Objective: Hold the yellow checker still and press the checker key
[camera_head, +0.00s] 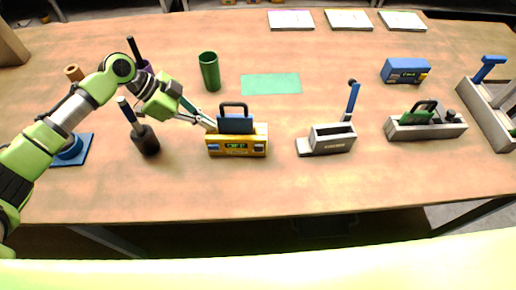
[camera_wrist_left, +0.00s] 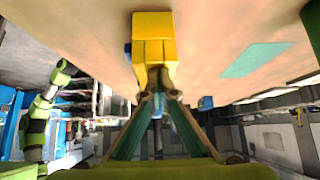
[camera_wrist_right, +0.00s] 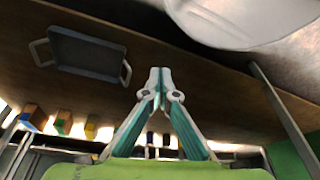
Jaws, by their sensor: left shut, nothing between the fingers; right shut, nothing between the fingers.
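The yellow checker (camera_head: 237,151) stands on the table left of centre, with a small green-lettered display and small blue parts on its front; which is the key I cannot tell. A dark blue block with a black handle (camera_head: 235,122) sits on top of it. My left gripper (camera_head: 212,125) is shut and empty, its tips at the checker's upper left end. In the left wrist view the tips (camera_wrist_left: 157,82) are right at the yellow body (camera_wrist_left: 153,35); contact is hard to tell. My right gripper (camera_wrist_right: 160,78) is shut and empty, outside the head view.
A grey device with a blue lever (camera_head: 328,140) stands right of the checker. Further right are a grey holder with a green handled piece (camera_head: 425,125) and a blue box (camera_head: 405,71). A green cup (camera_head: 209,72) and green mat (camera_head: 271,84) lie behind. The front table strip is clear.

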